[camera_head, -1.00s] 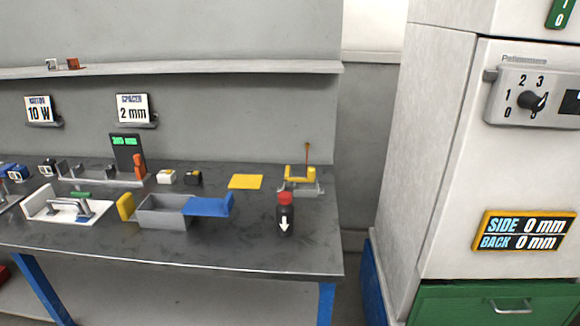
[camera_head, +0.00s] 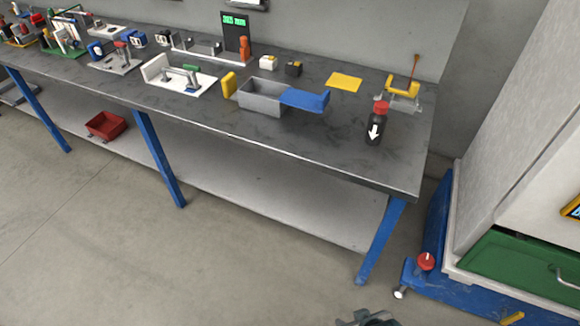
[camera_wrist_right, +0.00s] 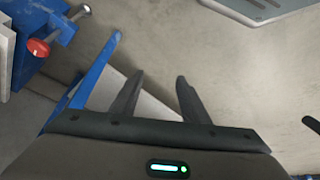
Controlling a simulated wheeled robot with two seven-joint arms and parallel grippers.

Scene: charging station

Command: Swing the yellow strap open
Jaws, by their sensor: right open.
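Two yellow parts on the workbench could be the yellow strap; I cannot tell which. One is an upright yellow piece (camera_head: 229,84) at the left end of a grey open box (camera_head: 262,98), which has a blue flap (camera_head: 304,99) at its right end. The other is a yellow bracket (camera_head: 403,88) on a small grey fixture at the right back, with a thin orange-brown rod standing up. My right gripper (camera_head: 368,318) shows only at the bottom edge, low over the floor, far from both. Its fingers (camera_wrist_right: 160,76) are apart and empty in the right wrist view. My left gripper is not visible.
A dark bottle with a red cap (camera_head: 376,124) stands near the bench's right end. A flat yellow sheet (camera_head: 344,82) lies behind the blue flap. Blue bench legs (camera_head: 381,240) and a blue-based cabinet with a green drawer (camera_head: 515,256) stand nearby. The floor in front is clear.

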